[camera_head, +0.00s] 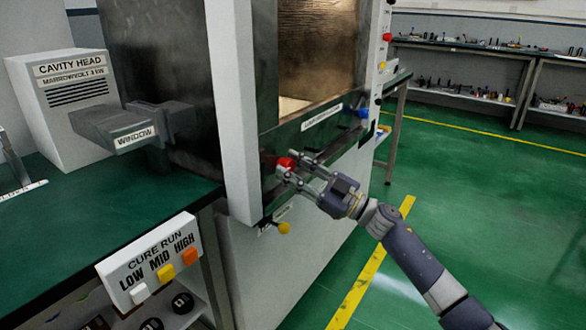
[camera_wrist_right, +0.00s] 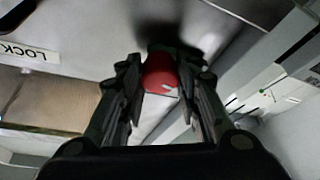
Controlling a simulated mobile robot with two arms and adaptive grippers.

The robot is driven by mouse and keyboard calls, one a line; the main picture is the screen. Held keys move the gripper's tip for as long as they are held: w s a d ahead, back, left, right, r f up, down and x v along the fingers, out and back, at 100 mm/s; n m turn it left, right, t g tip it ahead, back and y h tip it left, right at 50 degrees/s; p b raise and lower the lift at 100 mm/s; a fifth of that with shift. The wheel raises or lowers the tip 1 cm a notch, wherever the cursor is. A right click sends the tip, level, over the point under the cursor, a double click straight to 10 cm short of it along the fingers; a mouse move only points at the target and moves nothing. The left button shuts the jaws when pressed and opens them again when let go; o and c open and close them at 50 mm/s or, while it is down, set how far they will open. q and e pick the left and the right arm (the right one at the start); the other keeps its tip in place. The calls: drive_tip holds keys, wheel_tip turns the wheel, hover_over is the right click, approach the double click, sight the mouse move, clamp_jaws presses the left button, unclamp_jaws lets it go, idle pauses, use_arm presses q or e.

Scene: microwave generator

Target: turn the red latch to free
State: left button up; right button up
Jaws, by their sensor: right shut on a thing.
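The red latch (camera_head: 287,162) sits on the front panel of the microwave generator, below its open cavity. My right gripper (camera_head: 294,168) reaches in from the right, with its fingers at the latch. In the right wrist view the latch (camera_wrist_right: 160,73) shows as a red rounded knob with a pale mark, between the two fingers of my right gripper (camera_wrist_right: 160,85). The fingers are shut on it. Part of the latch is hidden by the fingers in the head view. My left gripper is not in view.
A yellow knob (camera_head: 284,228) is below the latch. A blue part (camera_head: 363,113) is to its right. The cure run panel (camera_head: 150,265) with white, yellow and orange buttons stands at lower left. The green floor (camera_head: 450,180) at right is open.

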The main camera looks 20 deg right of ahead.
drive_tip(key=n+g, duration=0.1)
drive_tip(key=n, duration=0.2)
drive_tip(key=n+g, duration=0.1)
drive_tip(key=n, duration=0.2)
drive_tip(key=shift+d+r+g+y+p, duration=0.1)
drive_tip(key=shift+r+g+y+p, duration=0.05)
drive_tip(key=shift+g+y+p, duration=0.25)
drive_tip(key=n+g, duration=0.1)
drive_tip(key=n, duration=0.3)
drive_tip(key=shift+w+g+p, duration=0.1)
drive_tip(key=shift+g+p, duration=0.3)
drive_tip(key=n+p, duration=0.1)
drive_tip(key=n, duration=0.1)
drive_tip(key=n+g+h, duration=0.1)
drive_tip(key=n, duration=0.2)
drive_tip(key=shift+h+p, duration=0.3)
drive_tip(key=shift+p, duration=0.05)
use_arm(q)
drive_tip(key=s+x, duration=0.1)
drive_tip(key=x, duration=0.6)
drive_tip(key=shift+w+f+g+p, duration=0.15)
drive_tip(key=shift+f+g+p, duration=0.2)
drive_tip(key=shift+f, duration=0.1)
use_arm(e)
drive_tip(key=shift+n+g+h, duration=0.3)
drive_tip(key=shift+n+h, duration=0.1)
drive_tip(key=shift+n, duration=0.6)
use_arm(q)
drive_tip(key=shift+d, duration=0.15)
